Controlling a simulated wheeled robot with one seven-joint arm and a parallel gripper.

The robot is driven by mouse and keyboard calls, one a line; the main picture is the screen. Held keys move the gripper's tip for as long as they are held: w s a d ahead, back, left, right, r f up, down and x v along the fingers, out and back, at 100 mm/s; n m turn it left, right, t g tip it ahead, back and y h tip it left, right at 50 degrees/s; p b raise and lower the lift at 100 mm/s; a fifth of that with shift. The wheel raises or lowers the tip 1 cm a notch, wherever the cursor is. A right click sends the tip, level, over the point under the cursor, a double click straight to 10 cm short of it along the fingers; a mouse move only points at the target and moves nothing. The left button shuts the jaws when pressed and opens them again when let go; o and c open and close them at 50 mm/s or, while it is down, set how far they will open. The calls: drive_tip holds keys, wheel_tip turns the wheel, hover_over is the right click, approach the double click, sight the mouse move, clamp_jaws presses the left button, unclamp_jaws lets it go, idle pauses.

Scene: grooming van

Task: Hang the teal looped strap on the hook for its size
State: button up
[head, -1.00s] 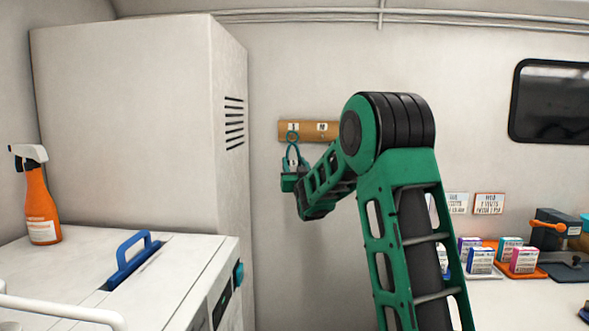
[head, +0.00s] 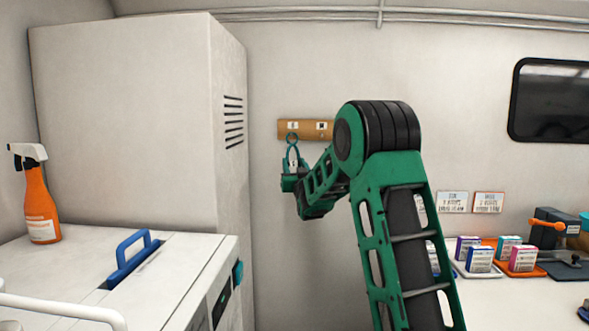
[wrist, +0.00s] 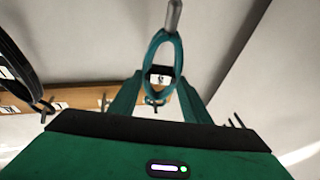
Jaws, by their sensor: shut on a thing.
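The teal looped strap (head: 292,140) stands up from my gripper (head: 291,172), which is shut on it, in front of the left part of the wooden hook board (head: 305,130). A grey metal rod end (wrist: 174,15) meets the top of the ring in that view. I cannot tell whether it passes through the ring. A small white label (wrist: 160,78) shows through the ring. The hooks are too small to make out in the head view.
A black loop (wrist: 14,68) is close at the left in the wrist view. A tall white cabinet (head: 125,120) stands left of the board. An orange spray bottle (head: 40,205) is on the white unit. Small boxes (head: 480,260) stand on the right counter.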

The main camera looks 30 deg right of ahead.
idle(0.3)
drive_tip(key=o, duration=1.2)
